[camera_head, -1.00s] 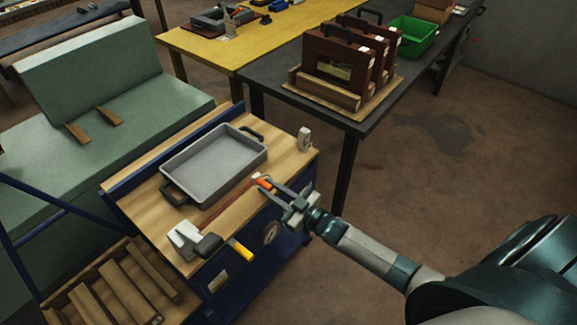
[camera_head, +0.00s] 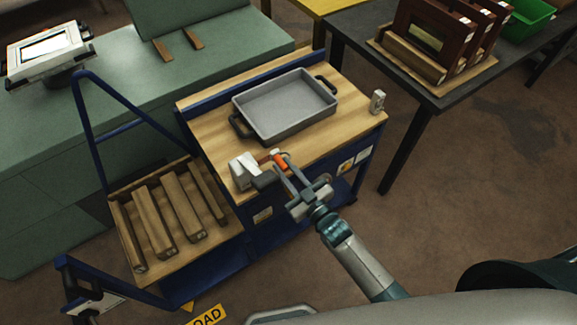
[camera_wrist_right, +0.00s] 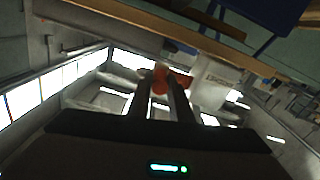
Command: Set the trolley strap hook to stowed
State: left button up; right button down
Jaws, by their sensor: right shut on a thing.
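The trolley (camera_head: 330,134) has a wooden top and a blue frame. A white strap housing (camera_head: 240,172) with a dark handle stands at its front left corner. My right gripper (camera_head: 281,160) is shut on the orange strap hook (camera_head: 277,153), just right of the housing above the front edge. The hook also shows between the fingers in the right wrist view (camera_wrist_right: 160,79), beside a pale block. A small grey bracket (camera_head: 378,101) stands at the top's right end. My left gripper is not in view.
A grey tray (camera_head: 290,104) with dark handles sits on the trolley top. A dark table (camera_head: 400,80) with brown frames is at upper right. Floor at right is clear.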

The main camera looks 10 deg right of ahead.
jog(key=c, duration=1.6)
grip_release()
jog(key=shift+s+d, duration=0.1)
jog(key=shift+s, duration=0.05)
jog(key=b+v, duration=0.4)
jog(key=v, duration=1.3)
jog(key=shift+f+b, duration=0.1)
jog(key=shift+b, duration=0.2)
jog(key=shift+c, duration=0.7)
